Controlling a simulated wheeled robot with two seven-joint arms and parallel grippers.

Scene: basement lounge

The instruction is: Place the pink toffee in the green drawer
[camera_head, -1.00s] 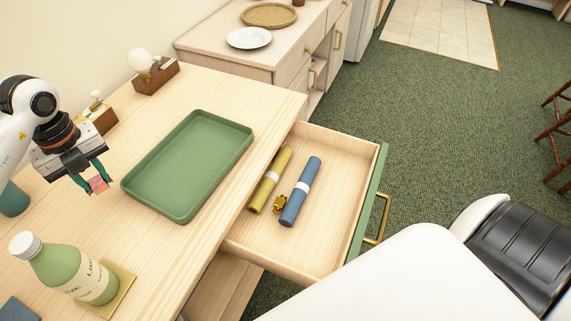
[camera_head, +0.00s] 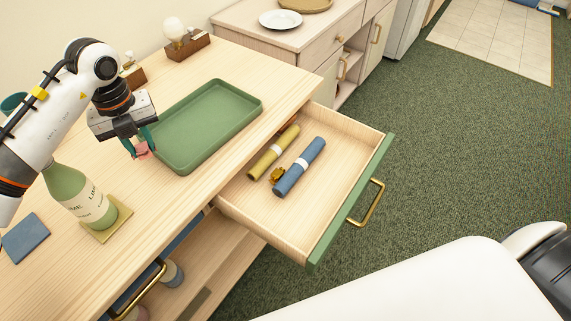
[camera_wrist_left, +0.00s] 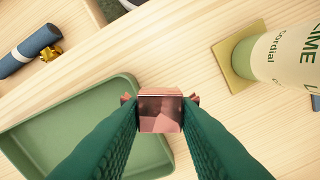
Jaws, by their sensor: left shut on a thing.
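My left gripper (camera_head: 141,150) is shut on the pink toffee (camera_head: 143,154) and holds it above the table, by the near-left edge of the green tray. In the left wrist view the toffee (camera_wrist_left: 160,112) is a shiny pink wrapped block between the two green fingers (camera_wrist_left: 160,118). The green-fronted drawer (camera_head: 352,205) is pulled open to the right of the tray. Inside it lie an olive roll (camera_head: 273,153), a blue roll (camera_head: 300,168) and a small gold bow-like thing (camera_head: 277,174). My right gripper is not in view.
The green tray (camera_head: 205,125) is empty and lies between my gripper and the drawer. A green lime bottle (camera_head: 78,197) stands on a yellow coaster (camera_head: 120,216) close to my left arm. The drawer's right part is bare.

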